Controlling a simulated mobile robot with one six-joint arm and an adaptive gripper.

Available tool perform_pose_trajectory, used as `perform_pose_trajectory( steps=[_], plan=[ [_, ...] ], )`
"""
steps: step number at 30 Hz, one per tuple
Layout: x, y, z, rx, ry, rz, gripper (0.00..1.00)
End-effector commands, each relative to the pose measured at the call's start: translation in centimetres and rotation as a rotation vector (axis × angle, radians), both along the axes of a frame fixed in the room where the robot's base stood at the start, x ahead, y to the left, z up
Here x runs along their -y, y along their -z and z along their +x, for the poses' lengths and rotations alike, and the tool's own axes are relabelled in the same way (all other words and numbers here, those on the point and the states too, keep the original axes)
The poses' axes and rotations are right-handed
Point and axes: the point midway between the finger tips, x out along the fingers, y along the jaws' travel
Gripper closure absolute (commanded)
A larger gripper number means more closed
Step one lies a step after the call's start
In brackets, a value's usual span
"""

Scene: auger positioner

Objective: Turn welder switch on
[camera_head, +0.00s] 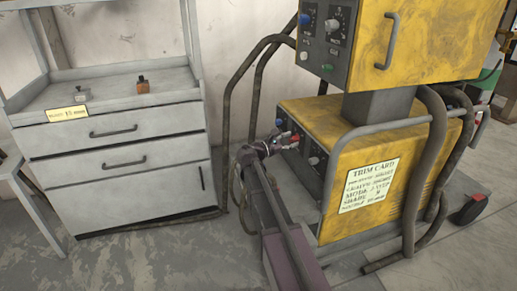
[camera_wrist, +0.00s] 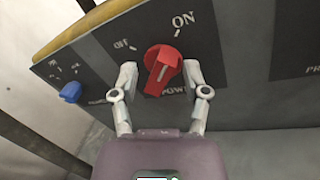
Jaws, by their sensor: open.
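The red welder switch (camera_wrist: 164,68) is a rotary knob on a dark panel in the wrist view, with OFF printed at its upper left and ON at its upper right. A short pale line marks its raised grip, which is tilted; I cannot tell which label it points to. My gripper (camera_wrist: 158,72) is open, one finger on each side of the knob. Whether the fingers touch it is unclear. In the head view my gripper (camera_head: 285,140) is at the front panel of the lower yellow welder unit (camera_head: 350,148), and it mostly hides the knob.
A blue knob (camera_wrist: 71,92) sits left of the switch on the same panel. The upper yellow unit (camera_head: 420,45) overhangs the lower one. Dark hoses (camera_head: 228,110) loop beside the panel. A grey drawer cabinet (camera_head: 120,150) stands at left, with open floor in front.

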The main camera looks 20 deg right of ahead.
Motion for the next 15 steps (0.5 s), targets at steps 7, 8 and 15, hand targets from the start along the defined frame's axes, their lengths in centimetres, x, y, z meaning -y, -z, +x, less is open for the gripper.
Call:
perform_pose_trajectory(
  steps=[7, 8, 15],
  plan=[
    [0.0, -0.2, 0.1, -0.155, 0.000, -0.004, 0.41],
    [0.0, -0.2, 0.1, -0.173, 0.000, -0.006, 0.41],
    [-2.0, -0.1, -0.4, -0.241, -0.003, -0.010, 0.41]
  ],
)
